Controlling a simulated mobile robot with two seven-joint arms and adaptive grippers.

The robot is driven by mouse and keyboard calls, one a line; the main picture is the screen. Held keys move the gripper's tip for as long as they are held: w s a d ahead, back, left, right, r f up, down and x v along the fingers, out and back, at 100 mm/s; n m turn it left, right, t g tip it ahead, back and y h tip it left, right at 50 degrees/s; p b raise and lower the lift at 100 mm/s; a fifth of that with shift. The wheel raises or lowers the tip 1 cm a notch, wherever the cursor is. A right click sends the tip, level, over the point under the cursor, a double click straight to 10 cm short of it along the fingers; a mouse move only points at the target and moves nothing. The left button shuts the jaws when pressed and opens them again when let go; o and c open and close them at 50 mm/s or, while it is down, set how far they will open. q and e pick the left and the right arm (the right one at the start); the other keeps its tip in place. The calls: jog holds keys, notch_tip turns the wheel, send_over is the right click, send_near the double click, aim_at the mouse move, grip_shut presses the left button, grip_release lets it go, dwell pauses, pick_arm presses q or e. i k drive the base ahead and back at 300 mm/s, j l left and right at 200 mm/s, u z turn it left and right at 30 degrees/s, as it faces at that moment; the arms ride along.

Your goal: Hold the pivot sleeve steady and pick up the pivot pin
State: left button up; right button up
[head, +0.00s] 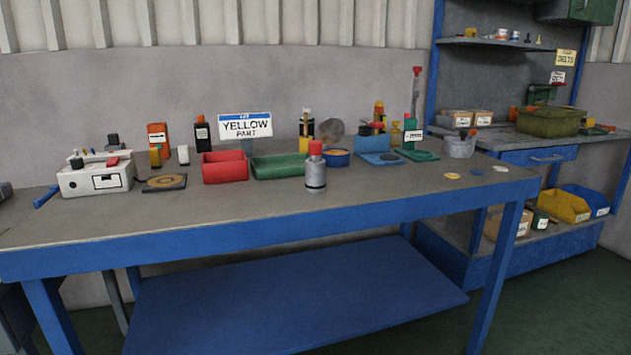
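A grey upright cylinder (316,177) with a red top stands near the middle of the workbench. It may be the pivot sleeve, but no label tells me so. I cannot tell whether its red top (315,148) is a separate part. I cannot pick out the pivot pin with certainty. Small upright parts stand at the back of the bench, among them a yellow-and-black one (306,130) and a green stand with a red tip (415,115). Neither of my grippers is in view.
The blue-edged workbench (230,215) has a clear front strip. A red bin (225,167) and green tray (283,168) stand behind the cylinder, left of it. A white box (95,178) is at left. Blue shelving (475,80) stands at right.

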aim_at(314, 147)
jog(key=i+l+u, duration=0.1)
jog(key=u, duration=0.4)
jog(key=l+u, duration=0.2)
jog(key=u, duration=0.25)
jog(key=l+u, duration=0.2)
jog(key=u, duration=0.3)
jog(key=l+u, duration=0.3)
jog(key=l, duration=0.25)
jog(key=l+u, duration=0.3)
jog(key=l, duration=0.25)
jog(key=k+l+u, duration=0.1)
jog(key=l, duration=0.25)
jog(key=k+l+u, duration=0.1)
jog(key=l, duration=0.3)
jog(key=k+l+u, duration=0.1)
jog(key=l, duration=0.25)
jog(key=k+l, duration=0.15)
jog(key=l, duration=0.2)
jog(key=k+l, duration=0.1)
jog(key=l, duration=0.25)
jog(key=k+l, duration=0.15)
jog(key=l, duration=0.25)
